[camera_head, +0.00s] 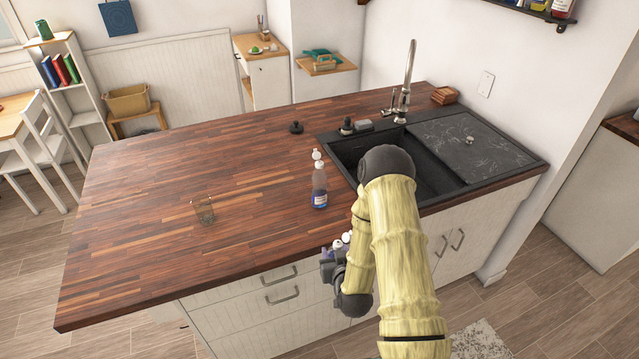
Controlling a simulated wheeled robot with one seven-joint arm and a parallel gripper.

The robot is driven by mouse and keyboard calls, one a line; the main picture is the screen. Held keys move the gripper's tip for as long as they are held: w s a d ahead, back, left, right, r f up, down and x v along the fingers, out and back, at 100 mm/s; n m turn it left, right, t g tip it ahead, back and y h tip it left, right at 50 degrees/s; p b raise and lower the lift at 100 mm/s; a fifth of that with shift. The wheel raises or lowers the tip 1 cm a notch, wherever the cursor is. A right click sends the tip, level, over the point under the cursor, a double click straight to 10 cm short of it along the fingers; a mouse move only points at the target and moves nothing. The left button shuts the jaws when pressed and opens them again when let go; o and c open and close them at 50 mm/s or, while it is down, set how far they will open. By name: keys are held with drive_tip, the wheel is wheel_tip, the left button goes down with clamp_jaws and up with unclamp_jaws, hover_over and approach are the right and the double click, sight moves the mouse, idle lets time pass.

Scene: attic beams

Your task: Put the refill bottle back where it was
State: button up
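A clear bottle (319,190) with blue liquid, a label and a white top stands upright on the dark wooden counter (140,215), just left of the black sink. My gripper (333,262) is low at the counter's front edge, below and apart from this bottle in the picture. Small white rounded shapes (342,241) show at my gripper; I cannot tell whether they belong to it or to something it holds. My arm hides the fingertips in part, and their opening does not show.
A drinking glass (204,211) stands on the left of the counter. A black stopper (296,127) lies behind the bottle. The black sink (437,180) with a tall faucet (405,80) is to the right. The counter between glass and bottle is clear.

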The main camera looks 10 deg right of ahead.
drive_tip(key=s+f, duration=0.4)
drive_tip(key=f, duration=0.1)
drive_tip(key=shift+s+f, duration=0.2)
drive_tip(key=shift+f, duration=0.05)
drive_tip(key=shift+d, duration=0.1)
idle(0.3)
